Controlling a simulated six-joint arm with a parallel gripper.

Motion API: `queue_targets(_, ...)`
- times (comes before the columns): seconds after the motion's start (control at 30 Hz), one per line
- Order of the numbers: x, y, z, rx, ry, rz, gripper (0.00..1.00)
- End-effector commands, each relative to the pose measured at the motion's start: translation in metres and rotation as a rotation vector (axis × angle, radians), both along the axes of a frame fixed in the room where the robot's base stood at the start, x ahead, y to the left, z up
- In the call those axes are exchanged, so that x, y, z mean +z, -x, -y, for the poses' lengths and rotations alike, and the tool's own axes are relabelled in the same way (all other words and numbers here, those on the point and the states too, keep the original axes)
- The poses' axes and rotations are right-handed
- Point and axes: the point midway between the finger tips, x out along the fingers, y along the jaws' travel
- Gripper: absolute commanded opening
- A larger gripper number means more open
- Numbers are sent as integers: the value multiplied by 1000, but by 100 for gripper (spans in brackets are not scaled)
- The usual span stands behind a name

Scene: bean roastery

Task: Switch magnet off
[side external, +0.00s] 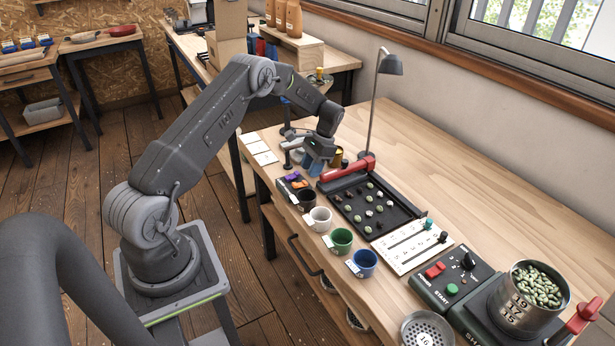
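I cannot pick out a clearly marked magnet or its switch. My gripper (312,158) is low over the far left part of the workbench (470,190), beside a dark stand-like thing (287,140) and some small blue pieces. The gripper is small and partly hidden by its own body, so I cannot tell whether its fingers are open or touch anything. A red handle (350,168) lies along the back edge of a black tray (386,233), just right of my gripper. The tray holds several light and dark beans.
Black, white (320,219), green (340,241) and blue (363,263) cups line the front edge. A white slotted board (412,246), a control box (455,278) and a metal can of green beans (530,298) stand to the right. A lamp (390,66) rises behind. The bench's back right is clear.

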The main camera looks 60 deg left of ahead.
Motion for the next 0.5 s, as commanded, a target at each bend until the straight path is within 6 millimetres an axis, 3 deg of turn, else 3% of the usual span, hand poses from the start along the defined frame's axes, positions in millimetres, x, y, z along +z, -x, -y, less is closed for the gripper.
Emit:
queue_targets(0.2, -26, 11, 0, 1, 0, -1, 34)
queue_targets(0.5, -33, 14, 0, 1, -1, 1, 34)
